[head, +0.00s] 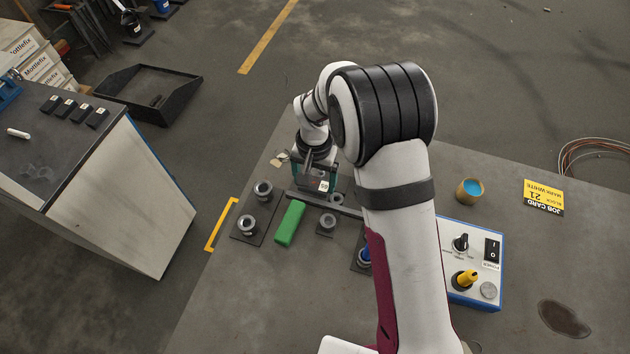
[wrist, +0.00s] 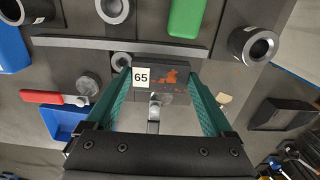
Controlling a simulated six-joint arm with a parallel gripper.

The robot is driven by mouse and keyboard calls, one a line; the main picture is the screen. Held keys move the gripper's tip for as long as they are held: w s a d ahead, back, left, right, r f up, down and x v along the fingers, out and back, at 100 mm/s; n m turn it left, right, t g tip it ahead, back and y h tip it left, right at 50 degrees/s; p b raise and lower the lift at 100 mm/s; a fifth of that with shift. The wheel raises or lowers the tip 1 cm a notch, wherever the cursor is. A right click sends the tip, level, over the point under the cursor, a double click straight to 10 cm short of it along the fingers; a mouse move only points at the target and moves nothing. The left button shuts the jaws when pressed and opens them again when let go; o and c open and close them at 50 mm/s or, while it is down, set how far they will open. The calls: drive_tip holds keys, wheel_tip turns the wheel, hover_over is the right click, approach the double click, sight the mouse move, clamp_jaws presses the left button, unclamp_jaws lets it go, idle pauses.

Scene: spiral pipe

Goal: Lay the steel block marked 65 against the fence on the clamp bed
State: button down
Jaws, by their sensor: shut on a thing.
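The dark steel block with a white 65 label (wrist: 160,82) is between the green fingers of my gripper (wrist: 158,98) in the wrist view. An orange mark shows beside its label. In the head view, my gripper (head: 316,182) is shut on the block, whose label (head: 323,186) is visible. A long grey bar (wrist: 90,44), which looks like the fence, lies just beyond the block in the wrist view; it also shows in the head view (head: 342,208). A narrow gap appears between block and bar in the wrist view. I cannot tell whether the block touches the surface below.
A green block (head: 289,223) lies close to the bar. Round steel fittings (head: 263,190) stand on dark plates nearby. A control box (head: 472,262) with knobs, a small cup (head: 469,191) and a yellow card (head: 544,198) sit on the right. My arm hides part of the table.

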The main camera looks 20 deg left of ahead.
drive_tip(key=shift+f, duration=0.8)
drive_tip(key=shift+f, duration=0.1)
unclamp_jaws()
